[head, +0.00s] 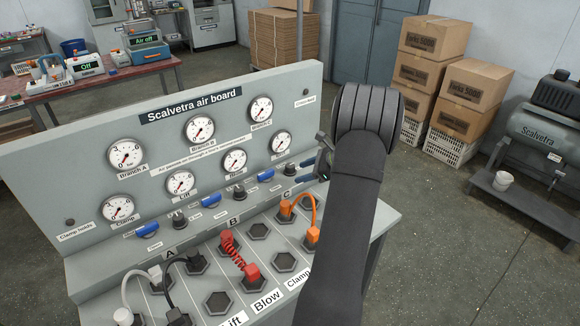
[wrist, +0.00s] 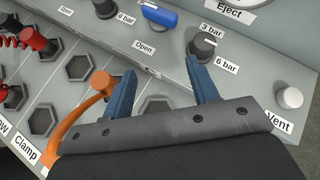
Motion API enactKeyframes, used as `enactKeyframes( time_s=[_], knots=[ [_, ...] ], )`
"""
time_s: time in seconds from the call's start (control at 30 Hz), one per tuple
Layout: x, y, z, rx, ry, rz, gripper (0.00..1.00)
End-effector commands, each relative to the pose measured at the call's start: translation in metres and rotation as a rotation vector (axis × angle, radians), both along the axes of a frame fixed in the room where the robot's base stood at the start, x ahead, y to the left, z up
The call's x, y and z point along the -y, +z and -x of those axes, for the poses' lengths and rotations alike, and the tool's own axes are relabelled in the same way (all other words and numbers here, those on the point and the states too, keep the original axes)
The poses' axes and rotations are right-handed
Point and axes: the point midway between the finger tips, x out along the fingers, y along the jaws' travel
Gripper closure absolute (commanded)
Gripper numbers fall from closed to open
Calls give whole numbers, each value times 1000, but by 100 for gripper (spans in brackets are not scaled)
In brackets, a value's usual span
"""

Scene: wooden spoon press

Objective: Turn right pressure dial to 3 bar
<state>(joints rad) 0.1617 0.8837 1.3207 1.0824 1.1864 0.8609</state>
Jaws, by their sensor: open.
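The right pressure dial (wrist: 203,47) is a dark round knob with a pale mark on top, between the "3 bar" and "6 bar" labels. I cannot tell exactly where its mark points. It also shows in the head view (head: 290,169), just left of my gripper (head: 308,169). In the wrist view my gripper (wrist: 160,72) has two blue fingers spread wide with nothing between them. The right fingertip is close to the dial's lower left side; I cannot tell whether they touch. The dial is not between the fingers.
A blue lever (wrist: 160,14) labelled "Open" is left of the dial, and a grey Vent knob (wrist: 289,97) is right. Gauges (head: 280,143) stand on the upright panel behind. Other dark dials (head: 239,192) line the ledge.

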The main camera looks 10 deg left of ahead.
Motion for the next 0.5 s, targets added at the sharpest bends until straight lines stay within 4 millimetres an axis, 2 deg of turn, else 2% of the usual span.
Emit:
enactKeyframes(
  time_s=[0.03, 0.1, 0.2, 0.33, 0.5],
  knots=[
    [25, 3, -7, -28, -75, -62, 46],
    [49, 8, -13, -59, -154, -137, 46],
    [74, 14, -19, -83, -228, -213, 46],
    [86, 17, -23, -95, -267, -256, 46],
    [71, 11, -28, -98, -266, -261, 46]
  ],
)
